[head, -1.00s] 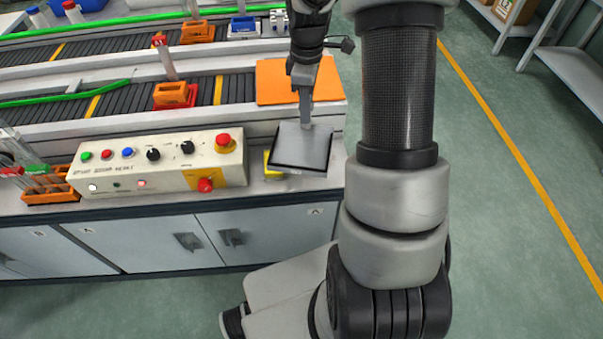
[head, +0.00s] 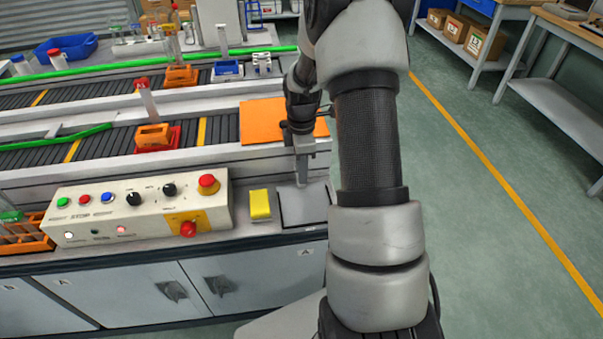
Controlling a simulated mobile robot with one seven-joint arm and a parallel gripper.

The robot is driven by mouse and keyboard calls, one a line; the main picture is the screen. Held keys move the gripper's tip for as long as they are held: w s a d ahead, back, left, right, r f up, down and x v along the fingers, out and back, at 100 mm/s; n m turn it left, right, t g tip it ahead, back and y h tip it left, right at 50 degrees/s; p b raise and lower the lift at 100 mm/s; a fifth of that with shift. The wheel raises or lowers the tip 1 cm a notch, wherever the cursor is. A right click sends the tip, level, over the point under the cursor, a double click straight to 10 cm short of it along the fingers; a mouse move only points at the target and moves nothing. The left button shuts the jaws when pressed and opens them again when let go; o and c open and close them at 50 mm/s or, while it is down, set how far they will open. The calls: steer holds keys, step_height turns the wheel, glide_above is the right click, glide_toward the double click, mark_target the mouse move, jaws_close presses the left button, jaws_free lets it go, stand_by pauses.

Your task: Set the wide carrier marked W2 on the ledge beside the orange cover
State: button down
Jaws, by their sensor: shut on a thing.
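My gripper (head: 302,178) points down at the right end of the workbench, shut on a flat grey plate (head: 308,208) with a dark edge. The plate is low over or on the ledge (head: 240,200); I cannot tell whether it touches. No W2 mark is legible, so I cannot tell whether this plate is the wide carrier. The flat orange cover (head: 262,122) lies behind the gripper, partly hidden by my arm. A yellow block (head: 260,205) stands just left of the plate.
A control panel (head: 140,212) with buttons and knobs stands left of the yellow block. Orange carriers (head: 154,138) with tubes sit on the conveyors behind. An orange tube rack (head: 22,238) is at the far left. Open floor (head: 480,230) lies to the right.

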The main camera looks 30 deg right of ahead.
steer(key=shift+f, duration=0.4)
steer(key=shift+f, duration=0.15)
steer(key=c, duration=1.6)
jaws_free()
